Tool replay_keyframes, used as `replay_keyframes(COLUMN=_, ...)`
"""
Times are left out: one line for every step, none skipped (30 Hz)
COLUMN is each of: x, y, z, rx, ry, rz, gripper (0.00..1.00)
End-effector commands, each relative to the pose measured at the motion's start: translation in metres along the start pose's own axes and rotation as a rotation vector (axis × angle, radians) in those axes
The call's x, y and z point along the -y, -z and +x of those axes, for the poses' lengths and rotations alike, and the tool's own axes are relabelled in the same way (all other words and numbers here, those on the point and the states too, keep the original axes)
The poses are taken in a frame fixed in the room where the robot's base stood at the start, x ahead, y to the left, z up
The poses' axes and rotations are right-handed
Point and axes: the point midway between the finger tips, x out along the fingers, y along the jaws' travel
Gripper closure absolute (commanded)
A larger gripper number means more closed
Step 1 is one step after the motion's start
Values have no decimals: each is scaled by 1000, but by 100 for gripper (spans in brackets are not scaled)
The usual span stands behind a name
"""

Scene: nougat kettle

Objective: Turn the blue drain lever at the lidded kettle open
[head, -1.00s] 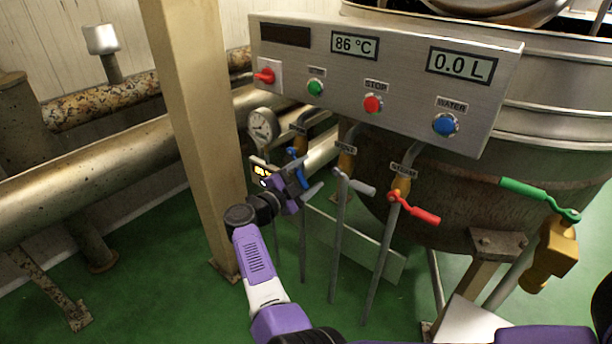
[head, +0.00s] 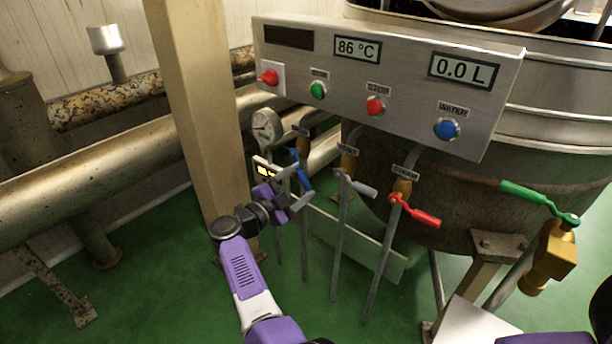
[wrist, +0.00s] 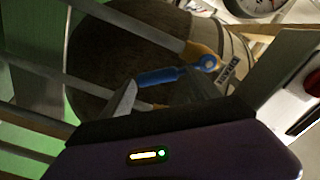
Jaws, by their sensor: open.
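The blue drain lever (head: 304,176) sits on the leftmost of the valve pipes below the control panel. In the head view its handle slants down and to the right from its pivot. In the wrist view the blue handle (wrist: 158,77) runs left from a round blue pivot on a brass fitting, just beyond my fingertips. My gripper (head: 298,188) is open and empty, close by the lever on its near side. In the wrist view its fingers (wrist: 160,92) are apart; I cannot tell whether either touches the handle. The lidded kettle (head: 545,120) stands at the right.
A grey-handled lever (head: 357,184) and a red lever (head: 415,212) stand close to the right. The control panel (head: 385,85) overhangs the levers. A green lever (head: 535,200) is at far right.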

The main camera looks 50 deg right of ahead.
Motion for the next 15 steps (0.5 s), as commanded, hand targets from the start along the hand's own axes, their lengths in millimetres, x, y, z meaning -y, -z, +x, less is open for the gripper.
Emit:
replay_keyframes(x=2, y=1, z=-9, rx=1, ry=1, rz=-1, gripper=29)
replay_keyframes(x=2, y=1, z=-14, rx=1, ry=1, rz=-1, gripper=29)
replay_keyframes(x=2, y=0, z=-20, rx=2, ry=2, rz=-1, gripper=29)
replay_keyframes(x=2, y=1, z=-23, rx=0, ry=1, rz=-1, gripper=29)
replay_keyframes(x=1, y=1, z=-26, rx=-1, ry=0, rz=0, gripper=29)
replay_keyframes(x=1, y=1, z=-30, rx=0, ry=1, rz=0, gripper=29)
replay_keyframes(x=1, y=0, z=-32, rx=0, ry=1, rz=0, gripper=29)
replay_keyframes(x=1, y=0, z=-34, rx=-1, ry=1, rz=0, gripper=29)
replay_keyframes(x=0, y=0, z=-36, rx=-2, ry=0, rz=0, gripper=29)
replay_keyframes(x=0, y=1, z=-36, rx=-2, ry=0, rz=0, gripper=29)
replay_keyframes(x=0, y=1, z=-37, rx=-3, ry=0, rz=1, gripper=29)
replay_keyframes(x=0, y=1, z=-37, rx=-3, ry=-1, rz=1, gripper=29)
replay_keyframes(x=0, y=1, z=-37, rx=-3, ry=-1, rz=1, gripper=29)
replay_keyframes(x=0, y=1, z=-37, rx=-3, ry=-1, rz=1, gripper=29)
replay_keyframes(x=0, y=1, z=-37, rx=-3, ry=-1, rz=1, gripper=29)
